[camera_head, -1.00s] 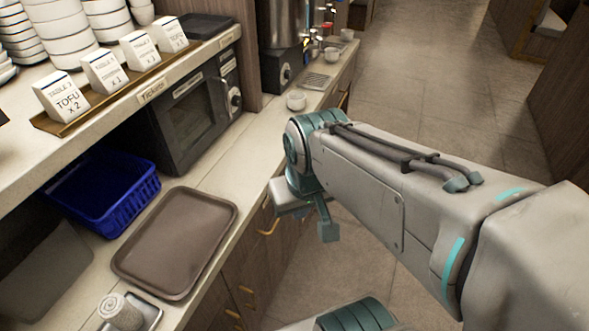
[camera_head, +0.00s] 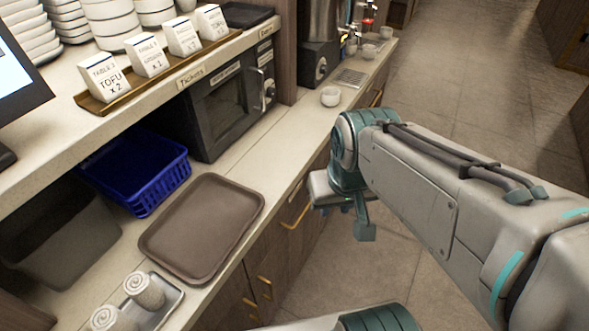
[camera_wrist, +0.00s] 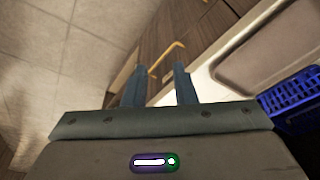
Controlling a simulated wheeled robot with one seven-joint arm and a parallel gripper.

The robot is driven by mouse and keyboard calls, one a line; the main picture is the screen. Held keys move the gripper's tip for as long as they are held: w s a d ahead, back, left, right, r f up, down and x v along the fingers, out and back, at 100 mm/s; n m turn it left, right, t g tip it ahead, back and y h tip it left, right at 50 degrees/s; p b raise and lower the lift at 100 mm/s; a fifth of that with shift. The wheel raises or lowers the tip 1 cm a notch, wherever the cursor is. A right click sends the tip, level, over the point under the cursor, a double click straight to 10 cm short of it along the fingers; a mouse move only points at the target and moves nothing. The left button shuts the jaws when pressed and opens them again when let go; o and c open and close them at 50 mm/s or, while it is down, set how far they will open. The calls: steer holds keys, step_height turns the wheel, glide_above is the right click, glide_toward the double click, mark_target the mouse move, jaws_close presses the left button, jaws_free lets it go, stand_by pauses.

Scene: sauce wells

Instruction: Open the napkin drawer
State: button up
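A wooden drawer front (camera_head: 283,228) with a brass bar handle (camera_head: 296,215) and a small label above it sits under the counter edge; it looks shut. The label is too small to read, so I cannot tell whether this is the napkin drawer. My gripper (camera_head: 348,208) is just right of this handle in the head view, its fingers partly hidden by the wrist. In the wrist view my gripper (camera_wrist: 160,72) is open, with two separated dark fingers and nothing held. A brass handle (camera_wrist: 170,57) shows beyond and between the fingertips, apparently not gripped.
The counter (camera_head: 262,153) runs above the drawers, with a brown tray (camera_head: 205,225), a blue basket (camera_head: 135,172) and rolled towels (camera_head: 143,290) on it. More brass handles (camera_head: 264,288) lie lower left. The aisle floor (camera_head: 455,115) to the right is clear.

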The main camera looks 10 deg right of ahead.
steer(key=w+f+m+g+y+b, duration=0.2)
steer(key=w+f+m+y+b, duration=0.2)
steer(key=f+m, duration=0.55)
steer(key=w+f+m+g+y+b, duration=0.1)
steer(key=w+f+m+y+b, duration=0.3)
steer(key=f+m, duration=0.55)
steer(key=w+d+f+m+t+y+b, duration=0.2)
steer(key=w+d+f+m+t+b, duration=0.25)
steer(key=m, duration=0.75)
steer(key=w+d+f+m+t+y+b, duration=0.2)
steer(key=w+d+f+m+t, duration=0.35)
steer(key=m, duration=0.75)
steer(key=x, duration=0.3)
steer(key=f+x, duration=0.1)
steer(key=x, duration=0.3)
steer(key=d+f+b+x, duration=0.1)
steer(key=x, duration=0.3)
steer(key=shift+w+a, duration=0.1)
steer(key=shift+w, duration=0.3)
steer(key=shift+c, duration=0.3)
jaws_close()
